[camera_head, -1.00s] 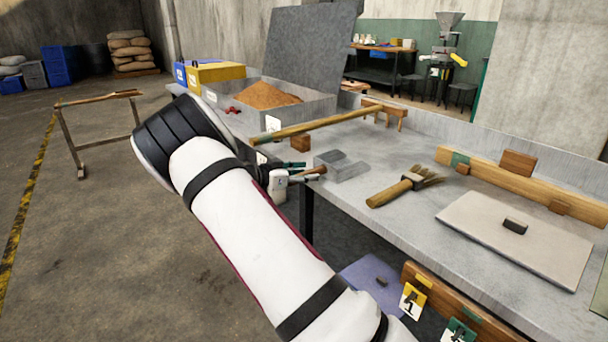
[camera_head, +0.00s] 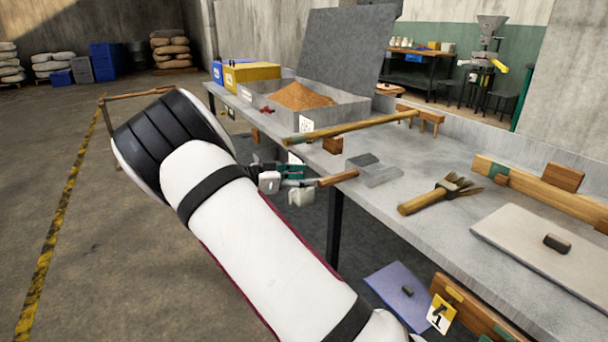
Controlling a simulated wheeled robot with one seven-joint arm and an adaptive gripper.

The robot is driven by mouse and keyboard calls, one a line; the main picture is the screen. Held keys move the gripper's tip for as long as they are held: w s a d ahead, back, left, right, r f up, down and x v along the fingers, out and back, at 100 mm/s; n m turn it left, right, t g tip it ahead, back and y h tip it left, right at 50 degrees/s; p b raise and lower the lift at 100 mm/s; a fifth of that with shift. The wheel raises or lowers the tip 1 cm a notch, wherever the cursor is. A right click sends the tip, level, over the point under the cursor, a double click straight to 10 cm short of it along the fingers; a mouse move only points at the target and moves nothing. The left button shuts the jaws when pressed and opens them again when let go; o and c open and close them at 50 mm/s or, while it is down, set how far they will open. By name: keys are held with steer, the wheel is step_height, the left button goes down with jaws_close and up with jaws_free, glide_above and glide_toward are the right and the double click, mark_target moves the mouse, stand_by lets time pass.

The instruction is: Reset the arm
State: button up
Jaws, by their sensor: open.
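My arm reaches up from the lower middle, bends at a black joint, and ends in my gripper (camera_head: 303,183), near the front edge of the grey table (camera_head: 450,235). My gripper is small in view and partly hidden by its own parts; it is open and appears empty. A grey metal scoop (camera_head: 375,172) with a wooden handle (camera_head: 338,178) lies at the table edge. The handle end sticks out over the edge, just right of my gripper. I cannot tell whether they touch.
A tray of brown grain (camera_head: 303,97), a long wooden stick (camera_head: 355,127), a brush (camera_head: 440,195) and a pale board (camera_head: 540,245) are on the table. A blue-grey panel (camera_head: 400,290) is below it. The floor to the left is mostly open, with a wooden stand (camera_head: 137,96) behind my arm.

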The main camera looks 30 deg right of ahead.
steer(key=shift+a, duration=0.15)
steer(key=s+a+r+n+g+y, duration=0.1)
steer(key=s+r+n+y, duration=0.3)
steer(key=s, duration=0.7)
steer(key=s+a+r+n+g+y, duration=0.15)
steer(key=s+r+y, duration=0.3)
steer(key=s, duration=0.75)
steer(key=s+a+n+t+y, duration=0.1)
steer(key=s+a+n+y, duration=0.2)
steer(key=s+a+n, duration=0.7)
steer(key=s+a+n+t+y, duration=0.2)
steer(key=s+a+y, duration=0.15)
steer(key=s, duration=1.25)
step_height(320, 180, up, 28)
steer(key=t+p, duration=0.3)
steer(key=p, duration=2.3)
steer(key=shift+w+d, duration=0.15)
steer(key=shift+d, duration=0.25)
